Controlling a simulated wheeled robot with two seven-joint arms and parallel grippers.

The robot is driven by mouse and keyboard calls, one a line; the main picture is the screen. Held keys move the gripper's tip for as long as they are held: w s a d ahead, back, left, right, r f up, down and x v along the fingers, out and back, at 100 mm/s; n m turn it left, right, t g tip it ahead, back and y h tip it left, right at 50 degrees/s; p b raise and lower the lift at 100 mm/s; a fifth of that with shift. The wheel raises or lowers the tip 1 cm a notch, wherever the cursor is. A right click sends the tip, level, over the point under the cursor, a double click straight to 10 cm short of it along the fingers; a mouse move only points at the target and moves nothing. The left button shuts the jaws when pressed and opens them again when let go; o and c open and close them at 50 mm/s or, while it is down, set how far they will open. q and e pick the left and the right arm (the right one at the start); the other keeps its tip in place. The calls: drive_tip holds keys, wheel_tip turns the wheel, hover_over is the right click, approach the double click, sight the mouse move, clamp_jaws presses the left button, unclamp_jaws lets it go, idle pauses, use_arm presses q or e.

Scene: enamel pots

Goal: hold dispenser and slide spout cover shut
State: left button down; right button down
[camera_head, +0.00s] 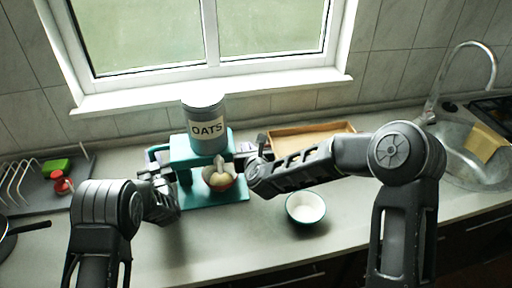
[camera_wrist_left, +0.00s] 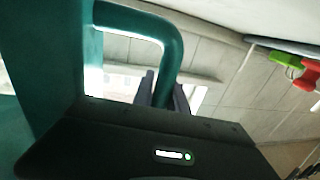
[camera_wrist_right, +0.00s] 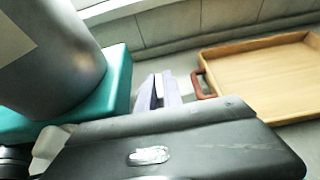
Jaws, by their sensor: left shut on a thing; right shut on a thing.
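The dispenser has a grey canister labelled OATS (camera_head: 206,130) upright on a teal stand (camera_head: 215,196). A pale spout (camera_head: 221,164) shows below the canister, above a small bowl (camera_head: 218,184) with pale contents. My left gripper (camera_head: 152,176) is shut on the teal side handle, which arches past its fingers in the left wrist view (camera_wrist_left: 172,45). My right gripper (camera_head: 246,158) is shut at the stand's right side, by the spout. Its fingers show close together in the right wrist view (camera_wrist_right: 163,92). The spout cover itself is hidden or too small to make out.
A wooden tray (camera_head: 338,127) lies behind my right forearm. A white bowl with a teal rim (camera_head: 305,208) stands on the counter at front. A dish rack (camera_head: 18,182) with green and red items is at left, a sink (camera_head: 452,160) at right.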

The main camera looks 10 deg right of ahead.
use_arm(q)
drive_tip(key=shift+d, duration=0.15)
use_arm(e)
drive_tip(key=shift+a, duration=0.15)
drive_tip(key=c, duration=1.5)
unclamp_jaws()
drive_tip(key=v, duration=1.2)
drive_tip(key=shift+r, duration=0.1)
use_arm(q)
drive_tip(key=c, duration=1.3)
unclamp_jaws()
drive_tip(key=shift+o, duration=0.2)
